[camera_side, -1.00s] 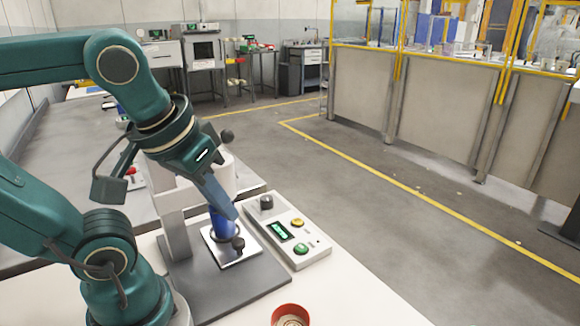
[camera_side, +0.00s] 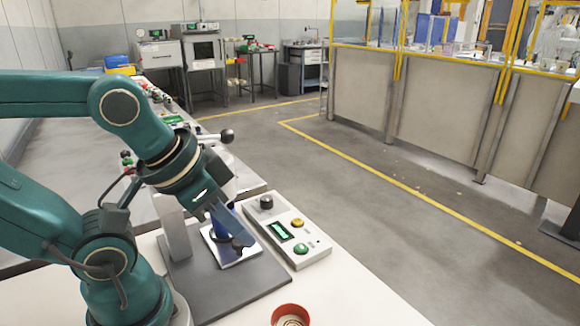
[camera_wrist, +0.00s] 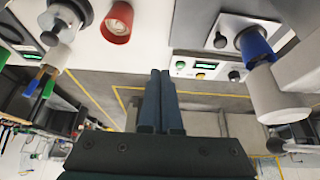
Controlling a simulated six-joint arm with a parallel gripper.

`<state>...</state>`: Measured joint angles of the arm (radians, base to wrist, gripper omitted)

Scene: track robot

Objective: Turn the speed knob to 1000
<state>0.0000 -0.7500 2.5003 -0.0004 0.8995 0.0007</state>
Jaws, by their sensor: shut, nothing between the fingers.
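The pale control box (camera_side: 290,228) stands right of the grey press base. It has a black knob (camera_side: 266,202) at its far end, a small green display (camera_side: 279,230), a yellow button (camera_side: 298,223) and a green button (camera_side: 301,249). The display's digits are too small to read. The box also shows in the wrist view (camera_wrist: 211,60), with the black knob (camera_wrist: 234,76) right of the fingers. My gripper (camera_side: 236,236) is shut and empty, left of the box and in front of the blue cylinder, apart from the knob. Its fingers lie together in the wrist view (camera_wrist: 160,74).
The press's grey base (camera_side: 215,285) holds a bright plate and a blue cylinder (camera_wrist: 252,45), close beside my fingers in the side view. A red cup (camera_side: 290,314) stands at the front table edge. The white table between cup and box is clear.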

